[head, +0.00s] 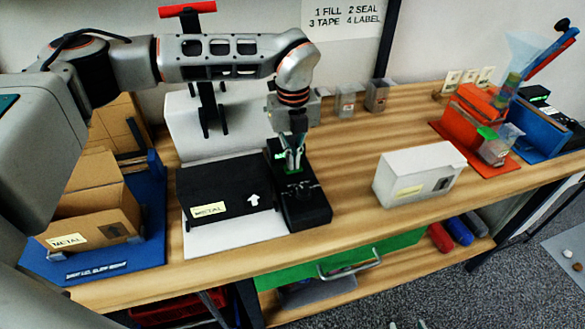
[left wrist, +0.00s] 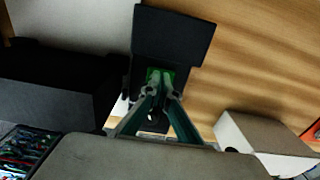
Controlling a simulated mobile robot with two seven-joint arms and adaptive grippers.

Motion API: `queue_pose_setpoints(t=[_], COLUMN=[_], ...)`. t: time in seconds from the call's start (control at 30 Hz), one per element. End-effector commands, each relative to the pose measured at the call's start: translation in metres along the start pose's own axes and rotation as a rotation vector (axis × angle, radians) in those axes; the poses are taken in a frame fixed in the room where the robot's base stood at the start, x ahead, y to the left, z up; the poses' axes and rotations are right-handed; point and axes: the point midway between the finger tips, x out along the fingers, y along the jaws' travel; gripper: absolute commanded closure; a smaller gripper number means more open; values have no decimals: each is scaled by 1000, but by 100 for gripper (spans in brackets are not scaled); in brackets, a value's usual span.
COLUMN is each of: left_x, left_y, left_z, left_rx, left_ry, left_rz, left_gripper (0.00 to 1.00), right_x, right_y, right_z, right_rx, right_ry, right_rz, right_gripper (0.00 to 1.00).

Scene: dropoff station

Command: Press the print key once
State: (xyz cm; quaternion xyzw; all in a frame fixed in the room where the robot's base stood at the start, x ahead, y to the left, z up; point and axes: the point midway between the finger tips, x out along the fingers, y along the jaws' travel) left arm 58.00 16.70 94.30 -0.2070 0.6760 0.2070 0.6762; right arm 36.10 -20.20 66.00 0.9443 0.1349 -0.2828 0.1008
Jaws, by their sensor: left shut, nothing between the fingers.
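A black keypad device (head: 304,210) stands on the wooden bench, just right of a black box labelled METAL. It also shows in the left wrist view (left wrist: 172,40), with a green patch (left wrist: 160,74) at the fingertips. My left gripper (head: 293,168) is shut and empty, pointing down over the rear part of the device, at the green patch. In the left wrist view its fingertips (left wrist: 161,88) overlap the patch; I cannot tell whether they touch it. Small dark knobs or keys lie in front of the fingers. The print key's marking is not readable.
The black METAL box (head: 228,190) lies on a white board close left of the device. A white box (head: 418,174) stands to the right, with bare bench between. A cardboard box (head: 95,210) sits on a blue tray at left. Red and blue fixtures stand far right.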

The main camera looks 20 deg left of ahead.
Motion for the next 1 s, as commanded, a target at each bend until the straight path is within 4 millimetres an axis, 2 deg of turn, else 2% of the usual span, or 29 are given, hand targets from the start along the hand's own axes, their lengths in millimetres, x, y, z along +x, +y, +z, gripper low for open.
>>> queue_pose_setpoints(t=[0.47, 1.0], left_x=[-1, -40], left_y=[0, 0], left_z=[0, 0], left_rx=[0, 0], left_ry=[0, -1], left_rz=[0, -1], left_gripper=[100, 100], right_x=[-1, -14], right_y=[0, 4], right_z=[-1, -26], right_rx=[0, -1], right_ry=[1, 10], right_rz=[0, 3], right_gripper=[60, 60])
